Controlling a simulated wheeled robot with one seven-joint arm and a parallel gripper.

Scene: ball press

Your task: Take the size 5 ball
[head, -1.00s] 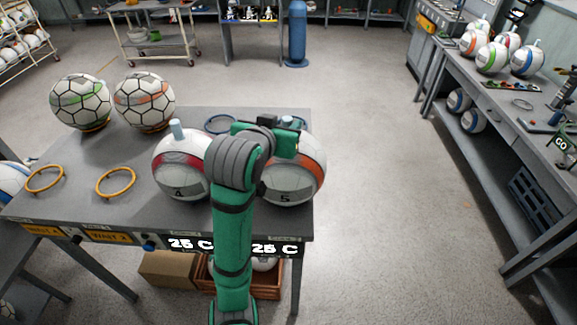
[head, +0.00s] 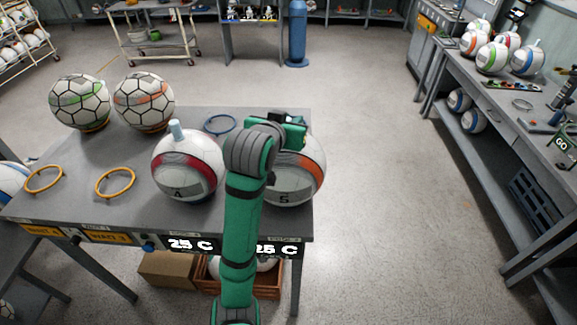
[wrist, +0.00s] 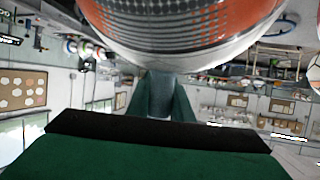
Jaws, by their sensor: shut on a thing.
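The size 5 ball (head: 298,182), white and grey with an orange panel and a "5" on its front, sits at the right end of the grey table (head: 75,195). My gripper (wrist: 162,88) is at the top of this ball and shut on its stem. In the head view my arm and gripper cover the ball's upper left and its stem. In the wrist view the ball's orange and dotted grey underside or flank (wrist: 185,25) fills the top, close to the fingers. I cannot tell whether the ball is clear of the table.
A red-striped ball marked 4 (head: 184,170) with a pale blue stem stands close left, beside my arm. A blue ring (head: 219,124) lies behind. Two yellow rings (head: 115,183) and two black-lined balls (head: 144,102) are farther left. The floor right of the table is clear.

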